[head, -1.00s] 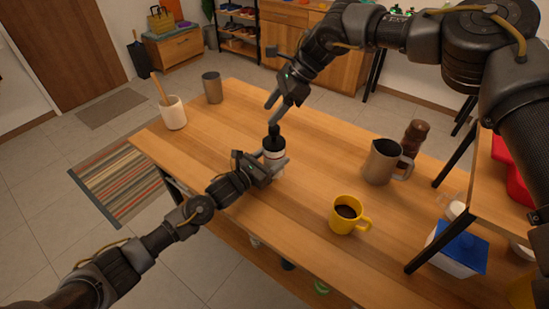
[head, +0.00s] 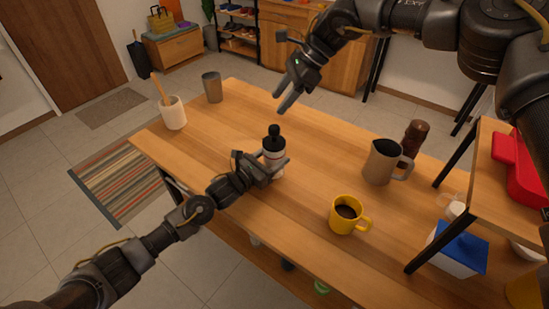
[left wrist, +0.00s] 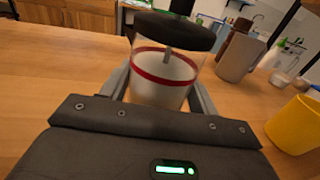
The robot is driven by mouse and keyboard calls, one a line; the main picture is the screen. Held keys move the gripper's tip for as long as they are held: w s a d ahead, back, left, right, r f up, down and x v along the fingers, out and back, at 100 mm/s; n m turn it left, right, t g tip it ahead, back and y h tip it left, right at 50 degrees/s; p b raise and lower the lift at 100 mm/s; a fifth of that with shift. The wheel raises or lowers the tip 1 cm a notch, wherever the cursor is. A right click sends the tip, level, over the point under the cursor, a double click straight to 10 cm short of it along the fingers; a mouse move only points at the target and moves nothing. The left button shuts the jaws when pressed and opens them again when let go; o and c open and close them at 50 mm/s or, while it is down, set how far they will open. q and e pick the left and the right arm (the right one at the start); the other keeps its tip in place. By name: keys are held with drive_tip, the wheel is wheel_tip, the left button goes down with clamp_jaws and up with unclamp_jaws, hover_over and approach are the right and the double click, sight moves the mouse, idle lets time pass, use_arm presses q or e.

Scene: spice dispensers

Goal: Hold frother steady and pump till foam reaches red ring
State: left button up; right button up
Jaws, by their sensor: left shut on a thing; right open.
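The frother (head: 273,147) stands upright on the wooden table, with a black lid and plunger knob. My left gripper (head: 272,163) is shut around its body. In the left wrist view the frother (left wrist: 165,94) is a clear jar with a red ring (left wrist: 165,81), between my two fingers. White foam fills the jar below the ring and its top looks near the ring; the exact level is hard to tell. A thin rod hangs under the black lid (left wrist: 175,32). My right gripper (head: 281,100) is open and empty, above and apart from the knob.
A yellow mug (head: 346,214) of dark liquid and a metal pitcher (head: 381,162) stand to the right. A dark brown grinder (head: 414,139) is behind the pitcher. A white utensil holder (head: 174,114) and grey cup (head: 212,87) stand at the left. Table around the frother is clear.

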drive_tip(key=v, duration=0.8)
use_arm(q)
drive_tip(key=o, duration=1.3)
drive_tip(key=shift+c, duration=0.2)
drive_tip(key=v, duration=1.2)
drive_tip(key=shift+r, duration=0.1)
use_arm(e)
drive_tip(key=shift+r, duration=0.1)
